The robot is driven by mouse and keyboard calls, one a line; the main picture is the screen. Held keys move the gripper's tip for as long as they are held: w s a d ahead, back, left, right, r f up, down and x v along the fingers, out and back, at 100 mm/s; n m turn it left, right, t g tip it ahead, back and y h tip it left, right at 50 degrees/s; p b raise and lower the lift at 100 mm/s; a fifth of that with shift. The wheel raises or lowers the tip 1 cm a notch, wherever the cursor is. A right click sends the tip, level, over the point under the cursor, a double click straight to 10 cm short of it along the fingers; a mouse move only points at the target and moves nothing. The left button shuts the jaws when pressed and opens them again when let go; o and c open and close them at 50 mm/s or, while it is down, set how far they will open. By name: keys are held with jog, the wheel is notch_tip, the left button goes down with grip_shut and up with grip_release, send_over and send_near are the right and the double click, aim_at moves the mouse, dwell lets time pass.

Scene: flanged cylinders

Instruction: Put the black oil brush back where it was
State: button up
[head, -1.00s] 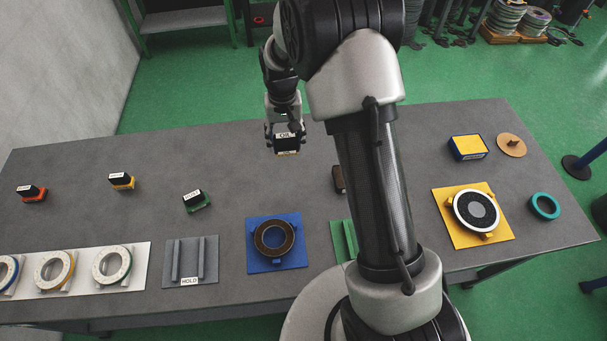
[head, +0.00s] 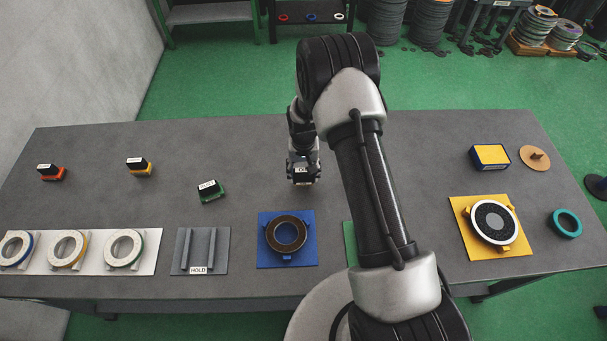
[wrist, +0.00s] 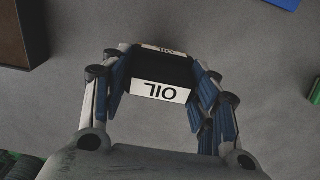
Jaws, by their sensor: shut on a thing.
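The black oil brush is a dark block with a white OIL label; it shows in the wrist view (wrist: 160,72) between the fingers and small in the head view (head: 302,171). My gripper (head: 303,180) is shut on it, with blue-padded fingers on both sides in the wrist view (wrist: 160,85). The brush is over the back middle of the grey table (head: 250,150), behind the blue pad (head: 263,258). I cannot tell whether it touches the table top.
Brushes with red (head: 50,173), yellow (head: 139,167) and green (head: 210,192) bases stand at left. A grey HOLD rack (head: 220,250) is in front. A brown block (wrist: 18,38) shows in the wrist view. A yellow-topped box (head: 490,155) stands at right. The table around the gripper looks clear.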

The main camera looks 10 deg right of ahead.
jog(key=shift+f, duration=0.75)
jog(key=shift+f, duration=0.1)
jog(key=o, duration=0.9)
jog(key=shift+o, duration=0.2)
